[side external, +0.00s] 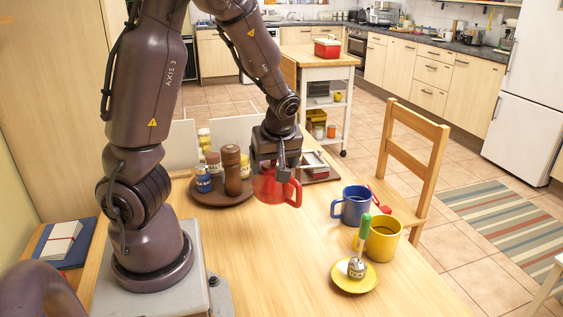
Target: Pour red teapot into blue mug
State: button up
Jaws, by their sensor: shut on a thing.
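My gripper (280,163) points down and is shut on the red teapot (268,186). The teapot is partly hidden behind the gripper, and its red handle shows on the right. I cannot tell whether its base touches the table. The blue mug (356,206) stands upright on the table to the right of the teapot, apart from it, with its handle to the left. The inside of the mug is mostly hidden.
A yellow mug (384,243) stands close in front of the blue mug. A yellow saucer (352,287) holds a green-handled utensil (359,258). A round brown tray (214,202) with jars and a brown mill (232,171) is left of the teapot. The table's front middle is clear.

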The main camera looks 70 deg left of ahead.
jog(key=shift+s+a, duration=0.15)
jog(key=shift+s, duration=0.1)
jog(key=shift+a+f, duration=0.2)
jog(key=shift+a, duration=0.45)
jog(key=w+a, duration=0.2)
jog(key=w, duration=1.6)
jog(key=w+d+r+n, duration=0.2)
jog(key=w+d, duration=0.4)
jog(key=w, duration=0.6)
jog(key=shift+d+r+n+g+h, duration=0.2)
jog(key=shift+n+g+h, duration=0.1)
jog(key=shift+n+h, duration=0.1)
jog(key=shift+n, duration=0.5)
jog(key=d+r, duration=0.1)
jog(key=w+d+r, duration=0.1)
jog(key=r, duration=0.1)
jog(key=shift+d+r, duration=0.1)
jog(key=shift+d, duration=0.2)
jog(key=shift+s+a+f+n+h, duration=0.1)
jog(key=shift+s+f+n+h, duration=0.15)
jog(key=shift+f, duration=0.35)
jog(key=shift+s+f+n+h, duration=0.15)
jog(key=shift+s+f+h, duration=0.2)
jog(key=shift+f, duration=0.25)
jog(key=shift+t, duration=0.4)
